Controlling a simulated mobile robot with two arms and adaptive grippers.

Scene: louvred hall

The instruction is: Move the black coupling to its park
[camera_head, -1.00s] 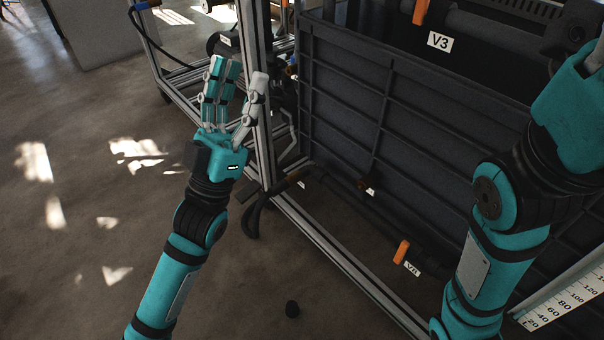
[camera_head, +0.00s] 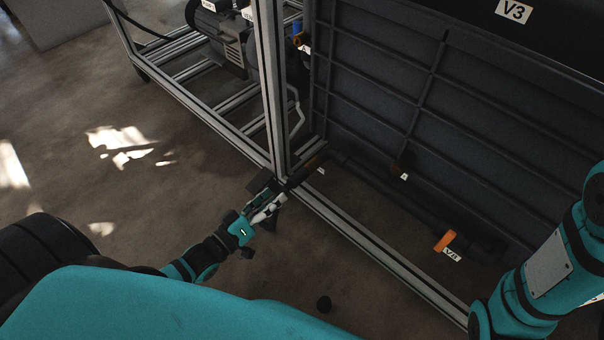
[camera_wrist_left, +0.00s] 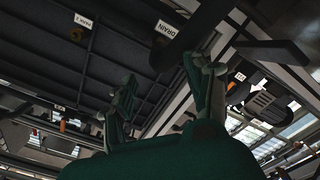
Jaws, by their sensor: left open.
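My left gripper (camera_head: 265,203) is low by the foot of the metal frame, its fingers apart. In the left wrist view its two fingers (camera_wrist_left: 165,92) stand apart with nothing held between them. A dark piece that looks like the black coupling (camera_head: 261,181) is just beyond the fingertips, beside the frame post; I cannot tell whether they touch. In the wrist view a dark pipe end (camera_wrist_left: 163,52) lies beyond the fingers, near a DRAIN label (camera_wrist_left: 166,29).
A large dark ribbed tank (camera_head: 400,110) stands behind the metal frame rail (camera_head: 370,246). An orange handle (camera_head: 445,241) lies low beside a pipe. A motor (camera_head: 222,35) sits in the frame at the back.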

